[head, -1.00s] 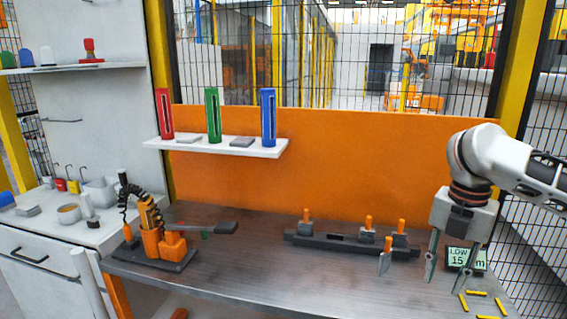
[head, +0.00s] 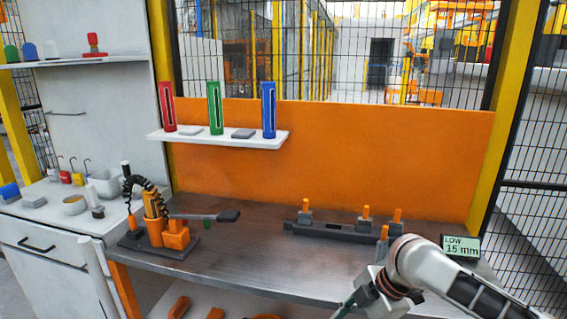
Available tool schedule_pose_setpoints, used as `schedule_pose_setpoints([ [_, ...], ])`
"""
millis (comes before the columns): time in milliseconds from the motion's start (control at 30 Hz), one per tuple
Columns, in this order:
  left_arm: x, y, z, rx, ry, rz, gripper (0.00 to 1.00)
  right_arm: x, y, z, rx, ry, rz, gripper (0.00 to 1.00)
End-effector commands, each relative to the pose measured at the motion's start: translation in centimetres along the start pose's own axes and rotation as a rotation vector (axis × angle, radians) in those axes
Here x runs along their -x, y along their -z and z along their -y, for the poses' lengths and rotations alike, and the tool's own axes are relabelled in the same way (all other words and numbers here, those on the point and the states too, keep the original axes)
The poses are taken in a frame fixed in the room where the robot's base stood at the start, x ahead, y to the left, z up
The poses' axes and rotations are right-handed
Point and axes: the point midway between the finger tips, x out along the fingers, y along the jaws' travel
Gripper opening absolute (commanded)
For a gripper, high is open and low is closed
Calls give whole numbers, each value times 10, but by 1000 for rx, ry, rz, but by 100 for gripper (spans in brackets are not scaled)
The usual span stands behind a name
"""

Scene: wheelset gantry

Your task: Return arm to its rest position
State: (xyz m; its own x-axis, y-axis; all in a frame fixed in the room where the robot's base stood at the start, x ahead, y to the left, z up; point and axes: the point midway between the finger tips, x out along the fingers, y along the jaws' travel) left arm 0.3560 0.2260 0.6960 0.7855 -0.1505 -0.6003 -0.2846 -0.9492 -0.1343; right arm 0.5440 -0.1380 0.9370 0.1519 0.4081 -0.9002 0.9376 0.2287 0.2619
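My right arm (head: 425,268) comes in from the lower right and reaches across the front right of the workbench. Its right gripper (head: 345,308) is at the bottom edge of the head view, pointing down and left in front of the bench edge. Only part of the gripper shows, and I cannot tell whether its fingers are open or shut. Nothing held by it can be seen. My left gripper is not in view.
The steel workbench (head: 265,248) carries a dark rail (head: 330,232) with orange-topped clamps, a display reading "LOW 15 mm" (head: 460,247) and an orange tool on a base (head: 160,235). A white shelf (head: 270,143) holds red, green and blue holders. The bench middle is clear.

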Motion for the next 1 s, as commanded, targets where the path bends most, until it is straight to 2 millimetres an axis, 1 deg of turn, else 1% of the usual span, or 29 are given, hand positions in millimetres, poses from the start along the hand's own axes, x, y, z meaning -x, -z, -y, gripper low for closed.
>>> schedule_pose_setpoints([
  [33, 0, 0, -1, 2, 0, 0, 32, -20, 9, 6, -56, -22, -37, 29],
  [200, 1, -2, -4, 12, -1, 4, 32, -67, 26, 12, -263, -140, -138, 29],
  [333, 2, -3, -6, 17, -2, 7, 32, -96, 30, 20, -431, -230, -205, 29],
  [467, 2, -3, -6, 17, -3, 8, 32, -119, 25, 34, -601, -321, -255, 29],
  [567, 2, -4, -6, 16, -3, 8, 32, -134, 14, 50, -730, -394, -280, 29],
  [633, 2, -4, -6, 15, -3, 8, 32, -142, 4, 64, -817, -445, -288, 29],
  [767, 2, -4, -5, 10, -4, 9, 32, -155, -21, 99, -968, -540, -286, 29],
  [867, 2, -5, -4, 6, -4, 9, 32, -161, -42, 134, -1070, -612, -267, 29],
  [1000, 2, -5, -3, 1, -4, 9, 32, -162, -70, 188, -1179, -704, -222, 29],
])
